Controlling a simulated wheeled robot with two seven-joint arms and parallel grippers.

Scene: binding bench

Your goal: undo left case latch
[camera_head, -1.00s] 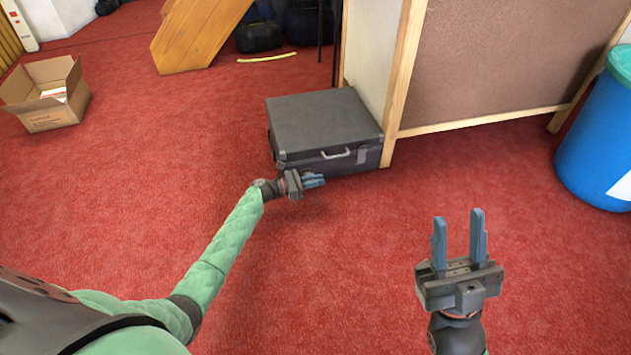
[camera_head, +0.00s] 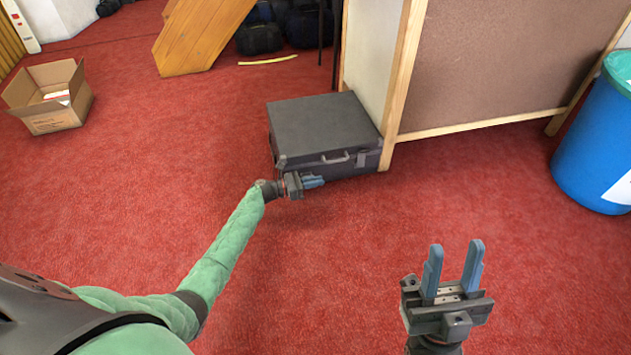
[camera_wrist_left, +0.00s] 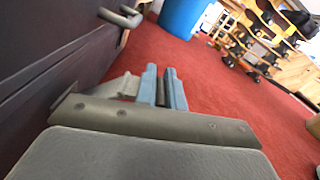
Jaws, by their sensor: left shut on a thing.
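The dark grey case (camera_head: 322,128) lies flat on the red carpet, its front with the handle (camera_head: 338,158) facing me. In the head view my left gripper (camera_head: 314,181) is at the left part of the case front and hides the left latch. In the left wrist view the gripper's blue fingers (camera_wrist_left: 165,88) are close together on a thin dark piece, which I take as the left latch. A grey metal piece (camera_wrist_left: 125,87) shows beside them, against the case side (camera_wrist_left: 45,50). My right gripper (camera_head: 454,262) is open and empty above the carpet.
A wooden-framed board (camera_head: 480,70) stands close to the case's right side. A blue bin (camera_head: 592,150) is at the right, an open cardboard box (camera_head: 52,112) at the far left. The carpet (camera_head: 400,215) in front of the case is clear.

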